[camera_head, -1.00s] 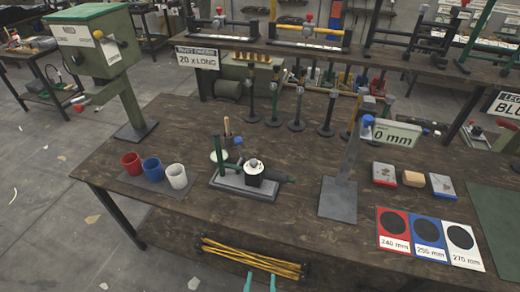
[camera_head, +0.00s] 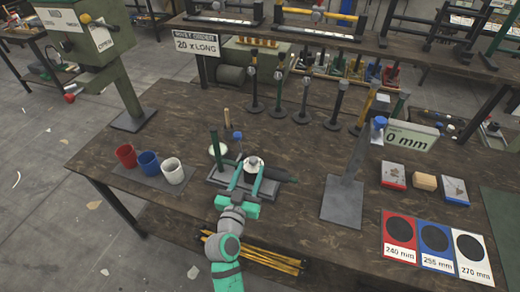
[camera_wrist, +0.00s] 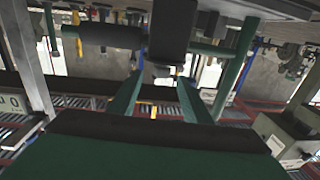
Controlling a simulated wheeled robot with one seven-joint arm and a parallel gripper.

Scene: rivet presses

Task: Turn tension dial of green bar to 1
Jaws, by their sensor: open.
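Several slim posts with round heads stand at the back of the table. One is green (camera_head: 278,92); I cannot make out a dial or number on it. In the wrist view the spread fingers (camera_wrist: 158,75) show below the fixture's dark block (camera_wrist: 172,32) and dark cylinder (camera_wrist: 103,37). I cannot tell whether they touch it. Nothing is seen held.
Red (camera_head: 126,155), blue (camera_head: 149,162) and white (camera_head: 172,171) cups stand to the left. Colored cards (camera_head: 434,236) lie at the front right. A green press (camera_head: 95,40) stands at the back left.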

